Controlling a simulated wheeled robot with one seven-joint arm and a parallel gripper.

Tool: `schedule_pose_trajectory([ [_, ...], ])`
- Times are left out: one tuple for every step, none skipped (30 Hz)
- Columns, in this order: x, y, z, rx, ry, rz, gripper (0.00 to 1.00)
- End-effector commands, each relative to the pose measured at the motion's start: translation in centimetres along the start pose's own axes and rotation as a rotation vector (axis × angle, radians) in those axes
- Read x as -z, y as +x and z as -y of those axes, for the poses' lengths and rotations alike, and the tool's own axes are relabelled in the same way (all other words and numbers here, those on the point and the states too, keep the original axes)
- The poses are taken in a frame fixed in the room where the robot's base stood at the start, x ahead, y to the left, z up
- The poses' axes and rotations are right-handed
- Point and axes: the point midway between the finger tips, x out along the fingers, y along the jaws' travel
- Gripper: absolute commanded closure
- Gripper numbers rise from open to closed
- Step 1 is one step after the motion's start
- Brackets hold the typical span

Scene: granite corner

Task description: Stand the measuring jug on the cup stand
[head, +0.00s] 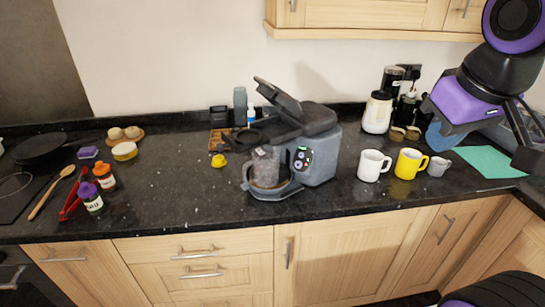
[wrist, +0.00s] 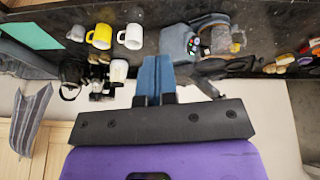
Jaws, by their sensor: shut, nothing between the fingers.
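A see-through grey measuring jug (head: 265,167), its handle to the left, is at the front of the grey coffee machine (head: 322,150). It appears upright over the machine's low cup stand (head: 276,194); I cannot tell for certain how its base rests. The jug (wrist: 238,40) and machine (wrist: 186,42) also show upside down in the wrist view. My gripper (head: 440,138) is at the right, well away from the jug, above the counter near the mugs. Its blue fingers (wrist: 155,62) are shut and empty in the wrist view.
A white mug (head: 371,166), a yellow mug (head: 408,164) and a small grey cup (head: 438,167) stand right of the machine. The machine's lid (head: 277,97) is raised. A yellow item (head: 218,160) lies left of it. Bottles (head: 104,176) stand farther left, with clear counter between.

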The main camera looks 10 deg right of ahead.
Motion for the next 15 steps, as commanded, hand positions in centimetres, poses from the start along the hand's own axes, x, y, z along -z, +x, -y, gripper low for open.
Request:
schedule_pose_trajectory([
  [0.2,1.0,0.1,-0.018,-0.056,0.052,1.0],
  [0.4,1.5,0.1,-0.034,-0.091,0.081,1.0],
  [0.6,2.2,0.1,-0.057,-0.142,0.121,1.0],
  [0.7,2.7,0.1,-0.074,-0.18,0.151,1.0],
  [0.9,3.2,0.1,-0.092,-0.219,0.18,1.0],
  [1.1,3.9,0.1,-0.118,-0.271,0.217,1.0],
  [1.3,4.4,0.2,-0.137,-0.31,0.245,1.0],
  [1.5,4.9,0.2,-0.156,-0.35,0.271,1.0],
  [1.7,5.5,0.3,-0.184,-0.404,0.305,1.0],
  [1.9,6.0,0.4,-0.205,-0.444,0.331,1.0],
  [2.2,6.5,0.5,-0.226,-0.485,0.354,1.0],
  [2.5,7.1,0.6,-0.256,-0.54,0.385,1.0],
  [2.7,7.6,0.7,-0.279,-0.581,0.407,1.0],
  [3.0,8.0,0.9,-0.302,-0.623,0.427,1.0],
  [3.4,8.6,1.1,-0.333,-0.679,0.455,1.0],
])
